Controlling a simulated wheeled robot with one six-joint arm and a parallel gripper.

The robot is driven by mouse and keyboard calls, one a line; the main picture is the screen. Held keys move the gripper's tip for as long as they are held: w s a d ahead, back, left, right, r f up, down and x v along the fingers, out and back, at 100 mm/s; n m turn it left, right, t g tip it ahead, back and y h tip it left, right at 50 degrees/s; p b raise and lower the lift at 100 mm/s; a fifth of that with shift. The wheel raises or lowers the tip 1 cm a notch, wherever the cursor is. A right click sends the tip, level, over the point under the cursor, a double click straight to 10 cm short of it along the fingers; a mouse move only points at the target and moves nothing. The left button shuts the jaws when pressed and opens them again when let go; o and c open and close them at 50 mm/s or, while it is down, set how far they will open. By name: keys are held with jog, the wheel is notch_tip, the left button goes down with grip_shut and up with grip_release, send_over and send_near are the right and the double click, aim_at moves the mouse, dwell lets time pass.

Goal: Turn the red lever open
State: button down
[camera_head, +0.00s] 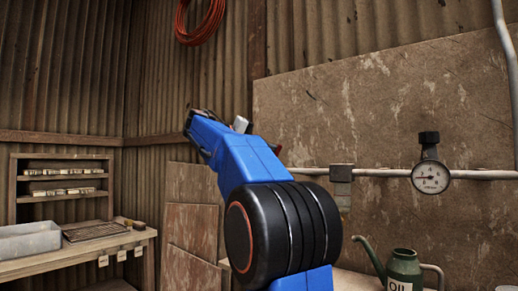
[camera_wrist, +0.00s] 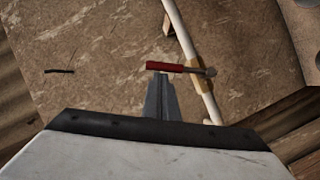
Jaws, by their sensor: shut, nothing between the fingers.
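The red lever (camera_wrist: 172,68) shows in the wrist view, lying roughly level across the picture, with its right end at a metal fitting (camera_wrist: 208,72) beside the pale pipe (camera_wrist: 190,62). My gripper (camera_wrist: 161,78) is shut and empty. Its fingertips are just below the left half of the red lever in the picture; I cannot tell whether they touch it.
The head view shows a pipe (camera_head: 383,172) along the wall board with a round gauge (camera_head: 430,177) on it. A green oil can (camera_head: 404,269) stands below. A workbench (camera_head: 75,263) with a grey bin (camera_head: 29,241) is at left. A red hose coil (camera_head: 200,38) hangs above.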

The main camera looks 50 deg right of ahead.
aim_at(279, 152)
jog(key=s+m+t, duration=0.1)
jog(key=s+f+m+t, duration=0.1)
jog(key=s+m, duration=0.1)
jog(key=s+f+m+t+y, duration=0.1)
jog(key=shift+s+d+m, duration=0.15)
jog(key=shift+s+m, duration=0.15)
jog(key=shift+s+d+f+m+t+y, duration=0.1)
jog(key=shift+s+f+m+t+y, duration=0.05)
jog(key=shift+s+f+m+t, duration=0.55)
jog(key=shift+s+f+m+t+y, duration=0.15)
jog(key=shift+s+f+m+t, duration=0.3)
jog(key=shift+f+m+t, duration=0.45)
jog(key=shift+f, duration=0.15)
jog(key=a+r, duration=0.8)
jog(key=shift+s+a, duration=0.15)
jog(key=shift+s, duration=0.15)
